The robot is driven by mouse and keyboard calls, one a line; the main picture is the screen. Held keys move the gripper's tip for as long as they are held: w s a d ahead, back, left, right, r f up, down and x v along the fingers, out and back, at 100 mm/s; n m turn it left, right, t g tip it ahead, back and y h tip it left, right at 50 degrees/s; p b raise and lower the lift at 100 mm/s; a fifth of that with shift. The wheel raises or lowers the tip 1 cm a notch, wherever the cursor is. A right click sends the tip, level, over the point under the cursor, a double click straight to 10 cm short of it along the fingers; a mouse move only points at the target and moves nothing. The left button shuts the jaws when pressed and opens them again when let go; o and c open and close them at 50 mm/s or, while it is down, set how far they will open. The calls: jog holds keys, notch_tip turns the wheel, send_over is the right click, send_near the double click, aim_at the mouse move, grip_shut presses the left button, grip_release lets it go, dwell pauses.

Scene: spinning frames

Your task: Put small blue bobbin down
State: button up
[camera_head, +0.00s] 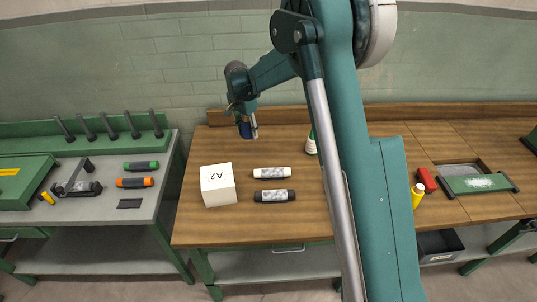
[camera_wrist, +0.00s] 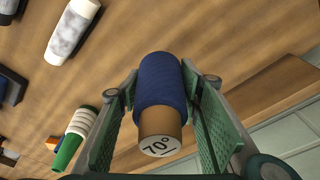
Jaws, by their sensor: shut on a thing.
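My gripper (camera_wrist: 166,110) is shut on the small blue bobbin (camera_wrist: 160,85), with a green finger on each side of it in the wrist view. The bobbin has blue thread on a brown core, and its pale end is marked "70°". In the head view the blue bobbin (camera_head: 245,130) hangs below my gripper (camera_head: 245,116), near the back left of the wooden table (camera_head: 225,238). I cannot tell whether it touches the table.
On the wooden table are a white box (camera_head: 218,187) marked "A2", a white bobbin (camera_head: 272,174), a dark-grey bobbin (camera_head: 274,196) and a green-and-white bobbin (camera_wrist: 75,135). A grey bench (camera_head: 130,222) at left holds green and orange bobbins. The table's front left is clear.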

jog(key=d, duration=1)
jog(key=shift+s, duration=0.3)
send_over(272, 152)
jog(key=shift+s+a+f, duration=0.1)
jog(key=shift+f, duration=1.45)
jog(key=shift+s+a+f, duration=0.1)
jog(key=shift+f, duration=1.4)
jog(key=shift+f, duration=0.15)
jog(key=shift+f, duration=1.75)
jog(key=shift+f+b, duration=0.15)
jog(key=shift+b, duration=0.15)
jog(key=o, duration=1)
jog(key=shift+c, duration=0.2)
